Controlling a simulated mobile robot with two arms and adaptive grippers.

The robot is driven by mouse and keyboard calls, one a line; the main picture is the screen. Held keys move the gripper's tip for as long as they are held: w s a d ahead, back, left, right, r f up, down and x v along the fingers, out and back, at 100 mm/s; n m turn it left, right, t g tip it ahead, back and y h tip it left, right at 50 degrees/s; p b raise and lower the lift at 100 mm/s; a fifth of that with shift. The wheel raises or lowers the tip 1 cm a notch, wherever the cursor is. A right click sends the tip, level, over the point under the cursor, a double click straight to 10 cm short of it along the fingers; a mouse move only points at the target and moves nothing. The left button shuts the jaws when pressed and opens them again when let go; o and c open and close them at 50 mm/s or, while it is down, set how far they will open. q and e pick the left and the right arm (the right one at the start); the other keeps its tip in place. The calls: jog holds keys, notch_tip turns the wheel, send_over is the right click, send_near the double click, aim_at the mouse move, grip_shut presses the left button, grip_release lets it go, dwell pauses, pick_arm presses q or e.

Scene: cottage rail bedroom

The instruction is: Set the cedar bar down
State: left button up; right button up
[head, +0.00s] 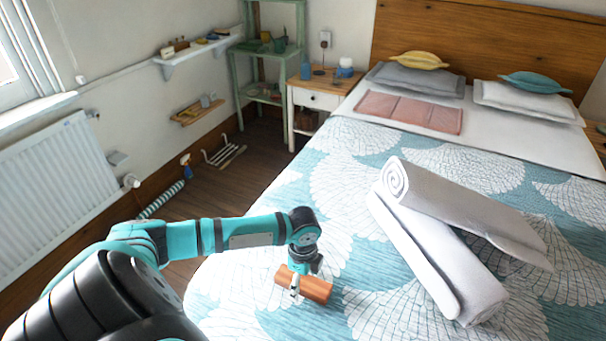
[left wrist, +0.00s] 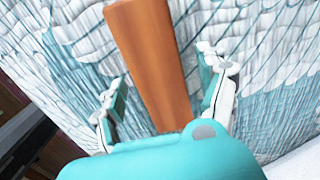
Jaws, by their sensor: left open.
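The cedar bar (head: 304,284) is a short reddish-brown block on the patterned bedspread near the bed's front left edge. It also shows in the left wrist view (left wrist: 152,60), running up between the fingers. My left gripper (head: 297,280) is at the bar from above, its fingers on either side of it. In the left wrist view, the left gripper (left wrist: 163,95) is open, with a gap between each finger and the bar. The bar appears to lie on the bedspread. The right gripper is not in view.
Two rolled white towels (head: 440,240) lie on the bed (head: 350,185) to the right of the bar. Pillows and a folded pink cloth (head: 410,112) are at the head end. A nightstand (head: 318,98) stands beyond the bed's left side. Bedspread around the bar is clear.

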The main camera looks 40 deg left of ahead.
aim_at(303, 279)
pick_arm(q)
jog(key=shift+f, duration=0.3)
jog(key=c, duration=1.4)
jog(key=shift+r, duration=0.15)
notch_tip(303, 279, up, 4)
jog(key=shift+w+f, duration=0.1)
jog(key=shift+f, duration=0.1)
jog(key=s+d, duration=0.1)
jog(key=s, duration=0.4)
jog(key=s+d, duration=0.2)
jog(key=s, duration=0.3)
jog(key=s+d+r, duration=0.1)
jog(key=s, duration=0.4)
jog(key=shift+s+d+r, duration=0.1)
jog(key=shift+s+d, duration=0.15)
jog(key=shift+d, duration=0.15)
